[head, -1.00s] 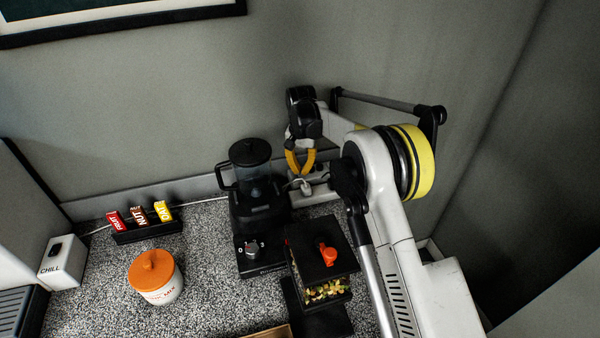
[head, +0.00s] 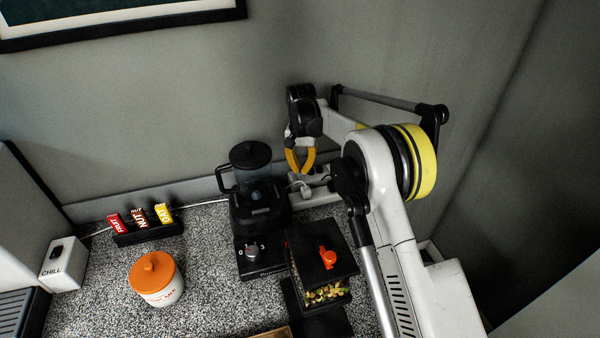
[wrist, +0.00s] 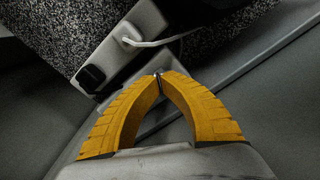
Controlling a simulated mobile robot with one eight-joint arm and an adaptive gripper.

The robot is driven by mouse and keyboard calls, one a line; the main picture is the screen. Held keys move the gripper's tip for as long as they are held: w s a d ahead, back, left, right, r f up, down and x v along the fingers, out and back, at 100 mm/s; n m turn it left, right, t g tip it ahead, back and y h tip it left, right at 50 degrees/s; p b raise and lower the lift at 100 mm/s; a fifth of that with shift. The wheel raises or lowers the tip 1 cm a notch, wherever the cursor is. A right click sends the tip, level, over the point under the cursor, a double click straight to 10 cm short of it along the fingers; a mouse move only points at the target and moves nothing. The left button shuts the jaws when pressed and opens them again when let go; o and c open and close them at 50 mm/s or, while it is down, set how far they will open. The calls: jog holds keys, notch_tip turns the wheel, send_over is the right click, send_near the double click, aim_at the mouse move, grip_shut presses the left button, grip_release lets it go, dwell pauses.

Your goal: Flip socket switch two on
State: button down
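A pale socket strip (head: 325,196) lies on the counter by the back wall, behind and right of the blender. It also shows in the wrist view (wrist: 146,20), with a white plug and cable (wrist: 132,41) in it and a dark rocker switch (wrist: 91,78) near its end. I cannot read a number or tell the rocker's position. My gripper (head: 301,173) hangs over the strip; its yellow fingers meet at the tips (wrist: 158,75), with nothing between them. In the wrist view the tips appear beside the rocker, to its right; whether they touch the strip is unclear.
The blender (head: 258,190) stands just left of my gripper. A clear box of food with a dark lid and red knob (head: 328,258) is in front. An orange-lidded jar (head: 157,280) and a bar rack (head: 147,234) stand left. Walls close in behind and right.

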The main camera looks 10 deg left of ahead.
aim_at(301, 176)
jog(key=shift+r+p, duration=1)
jog(key=shift+r, duration=1.35)
